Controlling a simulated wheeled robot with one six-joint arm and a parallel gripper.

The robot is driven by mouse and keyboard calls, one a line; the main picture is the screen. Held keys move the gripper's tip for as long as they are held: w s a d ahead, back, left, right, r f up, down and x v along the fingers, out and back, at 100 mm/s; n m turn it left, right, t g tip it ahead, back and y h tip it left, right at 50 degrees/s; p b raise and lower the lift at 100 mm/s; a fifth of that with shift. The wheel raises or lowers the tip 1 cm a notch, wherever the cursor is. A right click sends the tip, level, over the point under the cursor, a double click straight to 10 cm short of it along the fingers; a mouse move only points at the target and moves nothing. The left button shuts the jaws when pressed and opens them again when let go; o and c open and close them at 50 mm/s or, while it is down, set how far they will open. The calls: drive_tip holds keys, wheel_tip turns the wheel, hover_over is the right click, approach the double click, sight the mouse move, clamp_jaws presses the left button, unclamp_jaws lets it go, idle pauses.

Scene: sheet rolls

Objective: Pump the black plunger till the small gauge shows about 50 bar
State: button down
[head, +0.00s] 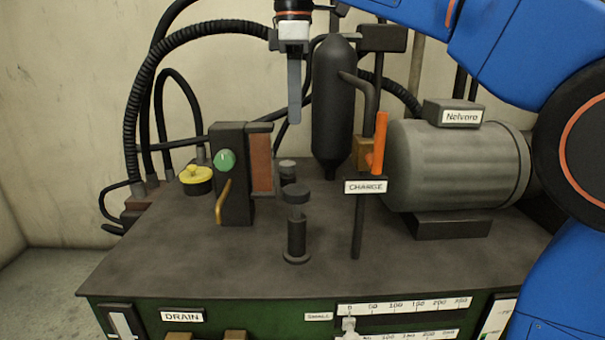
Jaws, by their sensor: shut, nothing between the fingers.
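The black plunger (296,196) has a round knob on a short stem above a black cylinder (297,238) with a flanged foot. It stands upright on the dark top plate. The small gauge (405,304) is a white linear scale on the green front, beside a plate that appears to read "SMALL" (318,316). A light pointer (348,325) sits near its 0 end. My gripper (294,118) points down, shut and empty, above the plunger in the picture and apart from it. Its exact depth over the knob cannot be told.
An orange lever (380,142) with a CHARGE plate (366,187) stands right of the plunger, before a black accumulator (331,110). A grey motor (455,160) is further right. A block with a green button (225,160) stands left. Another short black cap (288,168) is just behind the plunger.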

sight(296, 189)
wheel_tip(296, 189, down, 14)
idle(0.8)
drive_tip(key=shift+f, duration=2.35)
wheel_tip(296, 189, up, 14)
drive_tip(key=shift+r, duration=0.25)
